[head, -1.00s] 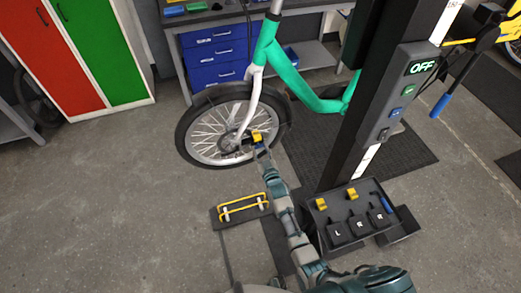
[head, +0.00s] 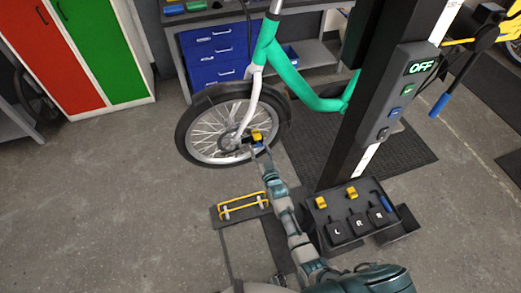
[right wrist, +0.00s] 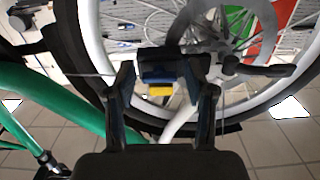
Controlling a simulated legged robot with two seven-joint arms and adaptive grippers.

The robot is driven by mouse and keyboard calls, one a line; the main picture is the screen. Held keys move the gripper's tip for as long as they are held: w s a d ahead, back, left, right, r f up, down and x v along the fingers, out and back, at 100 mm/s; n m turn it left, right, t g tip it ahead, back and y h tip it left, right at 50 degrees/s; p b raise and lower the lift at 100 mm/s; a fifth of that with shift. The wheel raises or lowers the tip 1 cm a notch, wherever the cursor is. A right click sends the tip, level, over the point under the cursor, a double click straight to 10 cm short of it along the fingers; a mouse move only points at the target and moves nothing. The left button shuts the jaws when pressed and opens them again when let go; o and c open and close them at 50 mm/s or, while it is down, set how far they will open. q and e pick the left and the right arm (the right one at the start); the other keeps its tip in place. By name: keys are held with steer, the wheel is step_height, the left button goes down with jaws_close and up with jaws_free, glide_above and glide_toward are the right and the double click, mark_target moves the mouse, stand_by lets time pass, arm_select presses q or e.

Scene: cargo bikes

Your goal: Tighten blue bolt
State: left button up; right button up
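The blue bolt appears to be the small blue block (right wrist: 160,73) with a yellow piece (right wrist: 160,90) below it, in the right wrist view. In the head view the yellow piece (head: 257,136) shows beside the hub of the bike's front wheel (head: 203,133). My right gripper (head: 258,147) reaches to the hub. The block's contact with the axle is partly hidden. My left gripper is not in view.
A black stand (head: 365,120) with an "OFF" display rises right of my arm. Its tray (head: 317,222) holds yellow pieces and black blocks. A yellow-railed floor plate (head: 240,208) lies left of my arm. Open floor lies at left.

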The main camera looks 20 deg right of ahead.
steer(key=shift+w+r, duration=0.15)
steer(key=shift+r, duration=0.2)
steer(key=s, duration=1.2)
steer(key=shift+d, duration=0.2)
steer(key=shift+f, duration=0.15)
steer(key=s+a+f+n+g, duration=0.1)
steer(key=s+f+g, duration=0.45)
steer(key=f, duration=0.85)
steer(key=s+f+g, duration=0.2)
steer(key=s+f, duration=0.7)
steer(key=f, duration=0.5)
steer(key=s+d+f+g, duration=0.2)
steer(key=s+f, duration=0.4)
steer(key=s, duration=0.5)
steer(key=s+d+f+g, duration=0.1)
steer(key=s+f+g, duration=0.3)
steer(key=s, duration=0.7)
steer(key=s+d+f+n+g, duration=0.1)
steer(key=s+d+f+g, duration=0.1)
steer(key=s+f, duration=0.6)
steer(key=shift+s+d+f+g+h, duration=0.1)
steer(key=shift+s+g, duration=0.1)
steer(key=shift+s, duration=0.35)
steer(key=shift+s+d+r+g+h, duration=0.1)
steer(key=shift+s+g, duration=0.15)
steer(key=shift+s, duration=0.35)
steer(key=shift+s+d+f+g+h, duration=0.1)
steer(key=shift+s+g, duration=0.1)
steer(key=shift+s, duration=0.35)
steer(key=shift+w, duration=0.1)
